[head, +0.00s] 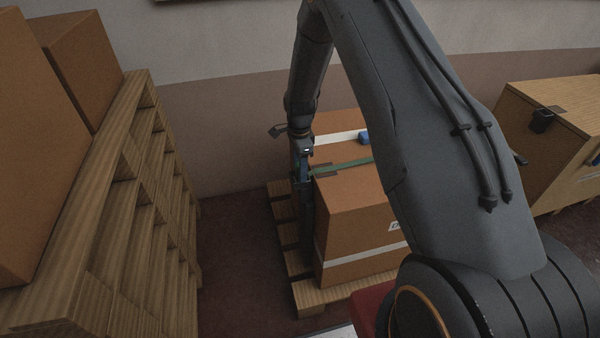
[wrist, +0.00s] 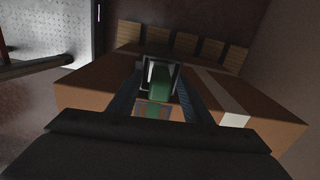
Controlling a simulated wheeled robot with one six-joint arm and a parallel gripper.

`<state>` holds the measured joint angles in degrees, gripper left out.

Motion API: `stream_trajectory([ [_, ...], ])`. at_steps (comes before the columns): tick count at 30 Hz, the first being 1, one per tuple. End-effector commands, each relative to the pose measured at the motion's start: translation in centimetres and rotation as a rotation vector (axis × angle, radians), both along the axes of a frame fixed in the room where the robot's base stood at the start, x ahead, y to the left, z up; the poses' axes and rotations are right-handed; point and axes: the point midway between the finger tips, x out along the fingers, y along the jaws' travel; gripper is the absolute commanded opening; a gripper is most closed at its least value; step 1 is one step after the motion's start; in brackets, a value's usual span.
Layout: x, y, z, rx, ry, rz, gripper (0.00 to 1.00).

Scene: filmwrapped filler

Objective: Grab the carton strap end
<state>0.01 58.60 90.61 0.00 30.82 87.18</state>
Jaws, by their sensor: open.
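A brown carton (head: 360,220) stands on a low wooden pallet in the head view, with pale bands across it. A green strap (head: 345,164) runs over its top to the left edge, where my gripper (head: 306,178) is, pointing down along the carton's left side. In the wrist view the carton (wrist: 85,82) fills the middle, and the green strap (wrist: 160,84) shows between the two fingers of my open gripper (wrist: 160,72). A dark frame with a light inner edge surrounds the strap there. I cannot tell whether the fingers touch the strap; its end is unclear.
A wooden rack or stacked pallets (head: 140,190) with brown boxes (head: 85,65) stands at the left. A wooden crate (head: 545,140) with a dark latch is at the right. A small blue item (head: 364,137) sits on the carton. Bare floor (head: 232,250) lies left of the pallet (head: 310,300).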

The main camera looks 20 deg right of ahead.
Motion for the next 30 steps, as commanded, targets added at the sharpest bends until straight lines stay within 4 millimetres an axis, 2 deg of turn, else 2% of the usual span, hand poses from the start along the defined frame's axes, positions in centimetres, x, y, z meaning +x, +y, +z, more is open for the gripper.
stream_trajectory([
  [8, 0.03, 0.00, -0.33, 0.000, -0.001, 0.000, 0.45],
  [17, 0.02, 0.00, -0.30, 0.000, -0.001, 0.000, 0.00],
  [25, 0.06, 0.00, -0.17, 0.000, -0.002, 0.001, 0.00],
  [30, 0.09, 0.00, 0.64, 0.000, -0.002, 0.000, 0.00],
])
